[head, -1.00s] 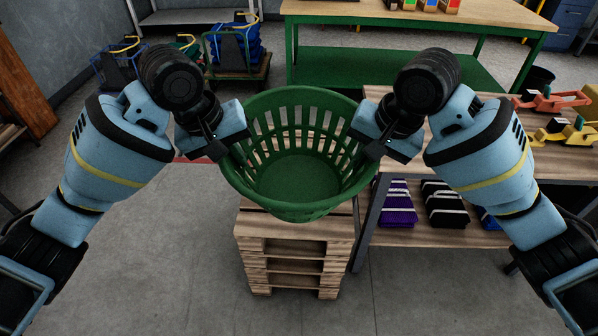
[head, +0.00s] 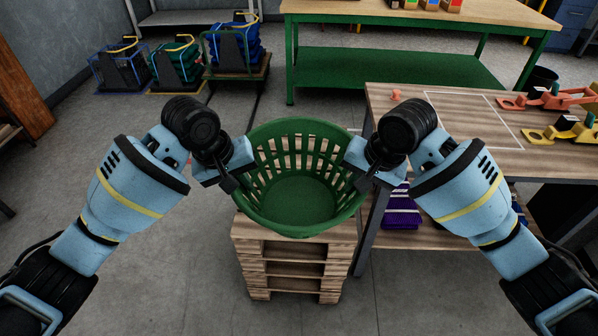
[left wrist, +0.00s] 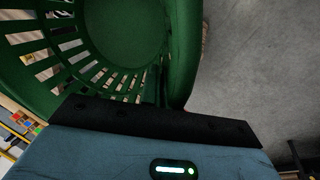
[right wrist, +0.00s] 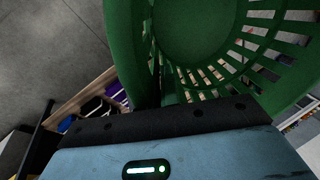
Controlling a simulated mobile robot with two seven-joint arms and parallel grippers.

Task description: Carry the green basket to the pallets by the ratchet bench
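The green basket (head: 300,195), round with slatted sides and empty, is upright between my two grippers. My left gripper (head: 234,178) is shut on its rim at the left, and my right gripper (head: 364,176) is shut on its rim at the right. The basket also shows in the left wrist view (left wrist: 120,35) and the right wrist view (right wrist: 195,35), with its rim running into each gripper; the fingertips are hidden. The stack of wooden pallets (head: 336,247) is below the basket. I cannot tell whether the basket's bottom touches the top pallet.
A wooden bench (head: 390,104) stands right of the pallets, with orange and yellow ratchets (head: 562,131) on top and purple folded bundles (head: 401,212) on its shelf. A green table (head: 400,68) is behind. Net-filled carts (head: 175,65) stand back left. The floor at left is clear.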

